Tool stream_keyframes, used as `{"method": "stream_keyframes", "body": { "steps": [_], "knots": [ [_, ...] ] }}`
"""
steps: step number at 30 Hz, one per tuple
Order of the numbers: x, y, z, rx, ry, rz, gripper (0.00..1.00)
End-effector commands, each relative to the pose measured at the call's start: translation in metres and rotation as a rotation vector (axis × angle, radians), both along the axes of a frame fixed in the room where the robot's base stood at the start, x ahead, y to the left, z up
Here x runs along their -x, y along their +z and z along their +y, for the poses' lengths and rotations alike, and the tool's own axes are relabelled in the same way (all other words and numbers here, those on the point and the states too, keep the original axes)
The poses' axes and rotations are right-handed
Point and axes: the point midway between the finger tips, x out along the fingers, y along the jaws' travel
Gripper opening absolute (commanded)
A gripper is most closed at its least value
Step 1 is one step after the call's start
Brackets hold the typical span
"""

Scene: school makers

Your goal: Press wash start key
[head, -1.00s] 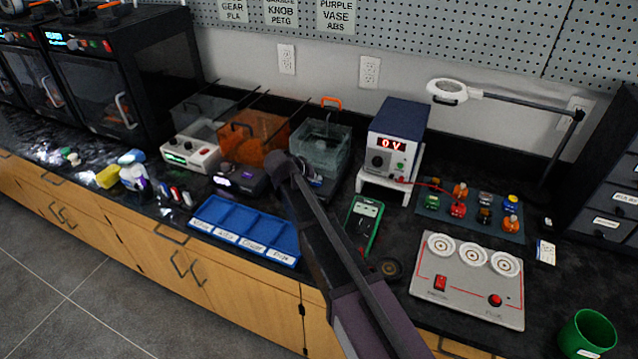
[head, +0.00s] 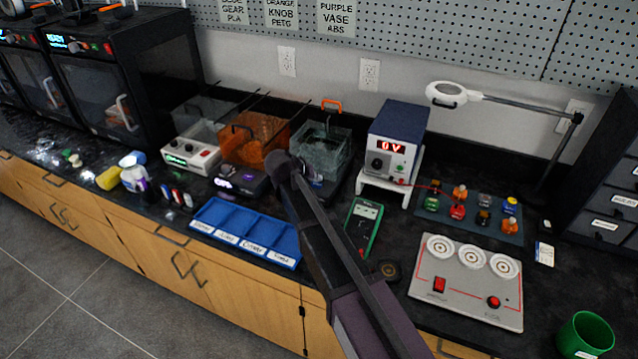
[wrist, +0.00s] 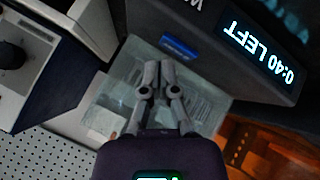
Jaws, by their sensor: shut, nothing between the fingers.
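A blue key (wrist: 180,47) sits on a dark base in the wrist view, near a white label whose only clear letter is a W. A lit display (wrist: 262,45) reads "0:40 LEFT", seen upside down. My gripper (wrist: 160,72) is shut and empty, its fingertips just short of the key in the picture; whether they touch it I cannot tell. A clear tank (wrist: 112,88) lies behind the fingers. The clear tank (head: 325,150) also shows in the head view, where my arm hides part of its dark base, and the fingers and the key cannot be made out.
An orange tank (head: 255,138) on a dark base stands to the left. A power supply (head: 397,137) on a white stand is to the right. A blue compartment tray (head: 246,230) and a green-edged meter (head: 363,226) lie in front, either side of my arm.

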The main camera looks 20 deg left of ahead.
Motion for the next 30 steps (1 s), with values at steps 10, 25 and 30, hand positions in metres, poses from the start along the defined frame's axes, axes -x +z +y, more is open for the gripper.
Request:
{"method": "stream_keyframes", "body": {
  "steps": [10,25,30],
  "knots": [
    [0.0,0.001,0.0,0.0,0.0,0.0,0.0],
    [0.0,0.03,0.0,0.0,0.0,0.0,0.0],
    [0.0,0.042,0.0,0.0,0.0,0.0,0.0]
  ]
}}
